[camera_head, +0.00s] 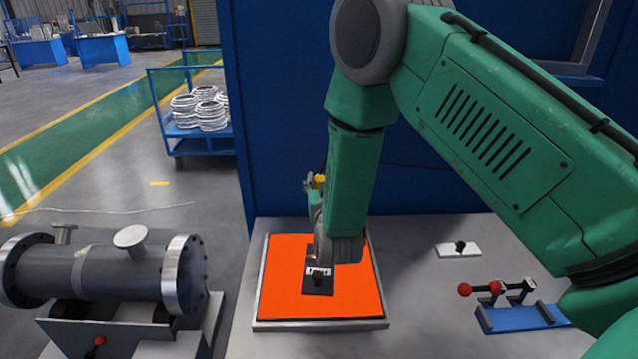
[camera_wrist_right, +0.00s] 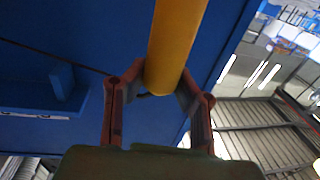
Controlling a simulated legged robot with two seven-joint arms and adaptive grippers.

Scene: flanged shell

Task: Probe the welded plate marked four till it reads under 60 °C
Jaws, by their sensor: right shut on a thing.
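My right gripper (camera_head: 316,184) is mostly hidden behind my own forearm in the head view. In the right wrist view my right gripper (camera_wrist_right: 156,92) has its two fingers closed on a yellow rod-shaped probe (camera_wrist_right: 175,45), which extends up out of the picture. Only a small yellow bit of the probe (camera_head: 320,179) shows in the head view. A dark plate (camera_head: 318,288) with a small white-and-black piece on it lies on the orange mat (camera_head: 283,296), below and partly behind my wrist. No mark four and no temperature reading can be made out. My left gripper is out of view.
A grey flanged shell (camera_head: 110,273) rests on a stand at the left. A blue clamp fixture (camera_head: 520,317) with red knobs and a small white plate (camera_head: 447,250) with a black knob sit at the right of the grey table (camera_head: 420,300). A blue wall (camera_head: 280,120) stands close behind.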

